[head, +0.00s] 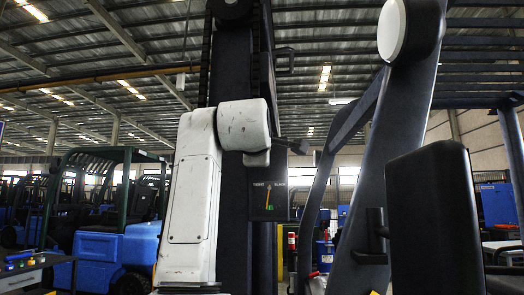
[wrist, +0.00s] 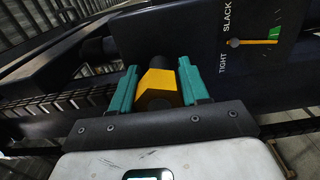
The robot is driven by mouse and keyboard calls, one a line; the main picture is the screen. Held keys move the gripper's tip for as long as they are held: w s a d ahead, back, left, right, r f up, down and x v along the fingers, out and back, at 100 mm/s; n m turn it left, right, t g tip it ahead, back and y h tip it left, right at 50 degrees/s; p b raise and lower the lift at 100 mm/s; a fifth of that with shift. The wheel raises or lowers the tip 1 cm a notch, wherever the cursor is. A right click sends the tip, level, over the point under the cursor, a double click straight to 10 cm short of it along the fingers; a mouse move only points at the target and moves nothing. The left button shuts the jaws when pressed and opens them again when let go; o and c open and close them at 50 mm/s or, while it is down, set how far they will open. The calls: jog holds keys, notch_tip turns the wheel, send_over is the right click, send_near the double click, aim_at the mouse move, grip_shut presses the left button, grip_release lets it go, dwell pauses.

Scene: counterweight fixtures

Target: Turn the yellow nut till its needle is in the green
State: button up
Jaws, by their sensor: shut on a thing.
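The yellow nut (wrist: 160,86) is a hex nut on a dark stud, seen in the wrist view. My gripper (wrist: 155,82) has its teal fingers shut on the nut, one on each side. In the head view the nut cannot be made out. The gauge (wrist: 240,42) is on a dark plate to the right of the nut, marked TIGHT and SLACK. Its orange needle (wrist: 256,42) points right in the wrist view, its tip at the edge of the green patch (wrist: 274,33), which lies toward SLACK. The gauge also shows small in the head view (head: 269,201).
A dark upright mast (head: 236,75) with chains stands behind my arm. A blue forklift (head: 108,245) is at left. A black seat back (head: 436,215) and a dark post are close at right. A bench (head: 30,270) with small items is at far left.

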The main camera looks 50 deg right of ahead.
jog(key=shift+w+a+f+n, duration=0.1)
jog(key=shift+n, duration=1.6)
jog(key=o, duration=0.8)
jog(key=shift+w+a, duration=0.1)
jog(key=shift+o, duration=1.2)
jog(key=b+v, duration=0.2)
jog(key=v, duration=0.8)
jog(key=shift+s+a+b, duration=0.2)
jog(key=shift+s+b, duration=0.2)
